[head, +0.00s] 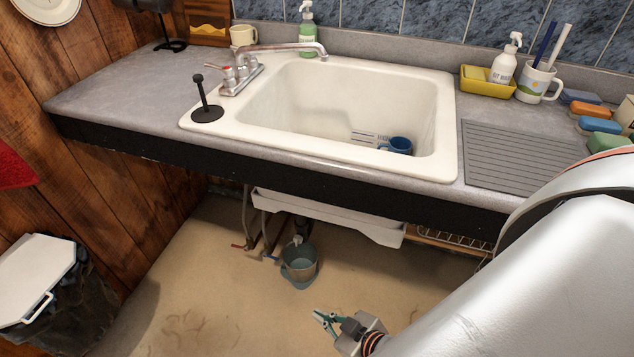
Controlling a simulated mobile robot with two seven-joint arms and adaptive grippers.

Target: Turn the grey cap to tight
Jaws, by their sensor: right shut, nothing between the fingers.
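I cannot pick out a grey cap for certain. A small grey drain fitting (301,228) hangs below the sink, just above a blue-green bucket (300,271) on the floor; its details are too small to tell. My right gripper (322,319) is low, under the front of the counter, with its teal fingers pointing left. It is shut and empty, in front of the bucket in the picture and apart from it and the fitting. My left gripper is not in view.
Hoses with red and blue valve handles (243,246) hang left of the bucket. A white tray (325,217) and a wire rack (450,242) sit under the counter edge (330,186). A lidded bin (38,275) stands at left. The floor (200,305) between is clear.

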